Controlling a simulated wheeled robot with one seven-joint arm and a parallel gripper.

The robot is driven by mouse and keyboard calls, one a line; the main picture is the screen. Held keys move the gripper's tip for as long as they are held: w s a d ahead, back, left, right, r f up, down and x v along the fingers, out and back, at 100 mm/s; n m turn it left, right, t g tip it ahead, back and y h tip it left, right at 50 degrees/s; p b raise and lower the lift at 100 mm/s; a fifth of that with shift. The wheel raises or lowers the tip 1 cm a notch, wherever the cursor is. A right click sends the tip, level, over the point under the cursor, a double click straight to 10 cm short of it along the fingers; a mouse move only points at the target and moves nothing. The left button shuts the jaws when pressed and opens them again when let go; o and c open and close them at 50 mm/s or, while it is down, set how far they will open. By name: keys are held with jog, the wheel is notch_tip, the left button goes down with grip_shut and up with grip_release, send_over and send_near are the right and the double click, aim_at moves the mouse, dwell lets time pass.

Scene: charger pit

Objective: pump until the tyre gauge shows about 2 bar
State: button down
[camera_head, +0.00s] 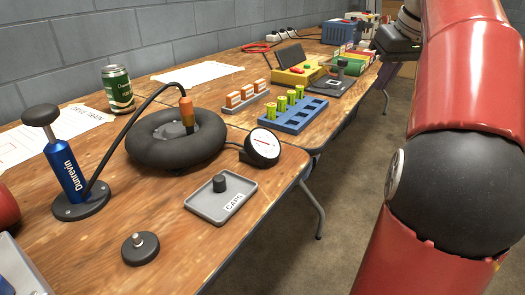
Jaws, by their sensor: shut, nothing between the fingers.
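A blue hand pump (63,170) stands upright on a dark round base at the left of the table. Its grey knob handle (41,115) is raised a little above the barrel on a short rod. A black hose (128,125) runs from the pump to an orange connector (187,113) at the middle of the black tyre (150,150). A round white-faced gauge (264,145) sits right of the tyre; its reading is too small to tell. My gripper (388,42) is at the top right, far from the pump, shut and empty; its fingertips are hard to make out.
A grey CAPS tray (215,207) holds a black cap. A black disc with a metal stud (140,248) lies at the front. A green can (118,89) stands behind the tyre. A blue rack (293,118) with yellow-green cylinders stands at the right. My red arm hides the right side.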

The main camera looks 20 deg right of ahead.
jog(key=shift+f, duration=0.35)
jog(key=shift+f+b, duration=0.45)
jog(key=shift+f, duration=0.1)
dwell(0.5)
jog(key=shift+f+b, duration=0.55)
jog(key=shift+f, duration=0.1)
jog(key=shift+r, duration=0.1)
notch_tip(320, 180, up, 9)
jog(key=p, duration=0.9)
jog(key=shift+s, duration=0.15)
